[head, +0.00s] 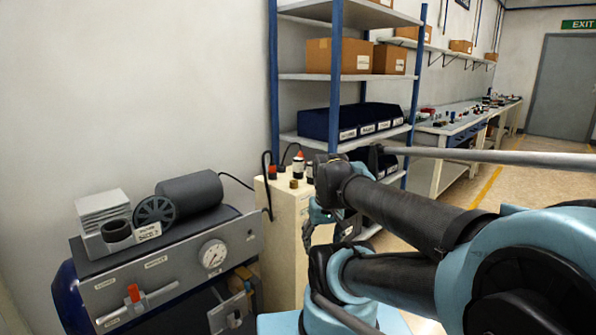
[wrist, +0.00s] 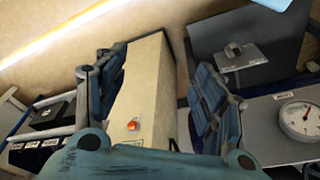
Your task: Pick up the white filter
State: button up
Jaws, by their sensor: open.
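I cannot single out a white filter with certainty. My gripper (head: 312,226) is in front of the cabinet's right side, partly hidden by my arm. In the wrist view my gripper (wrist: 158,85) is open, its fingers wide apart, with nothing held between them. The beige cabinet (wrist: 143,85) shows behind the gap, with an orange round part (wrist: 133,126) near its lower end.
A compressor bench (head: 165,268) with a gauge (head: 213,255), motor (head: 190,192) and pale finned block (head: 101,208) stands left of the cabinet. A shelf rack (head: 340,76) with boxes and dark bins stands behind. Floor is clear at the right back.

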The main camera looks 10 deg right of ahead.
jog(key=w+r+t, duration=0.1)
jog(key=w+r, duration=1.3)
jog(key=w, duration=0.2)
jog(key=t, duration=0.1)
send_near(299, 159)
jog(key=shift+m, duration=0.4)
jog(key=x, duration=1.2)
jog(key=shift+a+f, duration=0.1)
jog(key=shift+f, duration=0.25)
jog(key=c, duration=1.3)
